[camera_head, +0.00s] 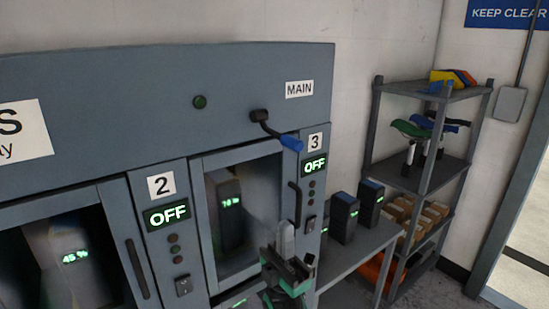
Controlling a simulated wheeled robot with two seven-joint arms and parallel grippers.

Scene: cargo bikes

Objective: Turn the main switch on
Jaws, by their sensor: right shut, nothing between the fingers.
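The main switch (274,131) is a black lever with a blue grip at its end, on the grey cabinet's upper panel. It slants down to the right from its pivot. The MAIN label (299,89) is above and right of it. A dark green lamp (200,102) left of it looks unlit. My right gripper (286,236) is shut and empty, pointing up in front of the cabinet, well below the lever and apart from it in the picture. My left gripper is out of view.
The cabinet (120,88) has bays with glass fronts; displays 2 (168,214) and 3 (314,167) read OFF. A door handle (295,205) stands out between my gripper and the lever. A table (352,252) with dark battery packs and a shelf rack (427,175) are at right.

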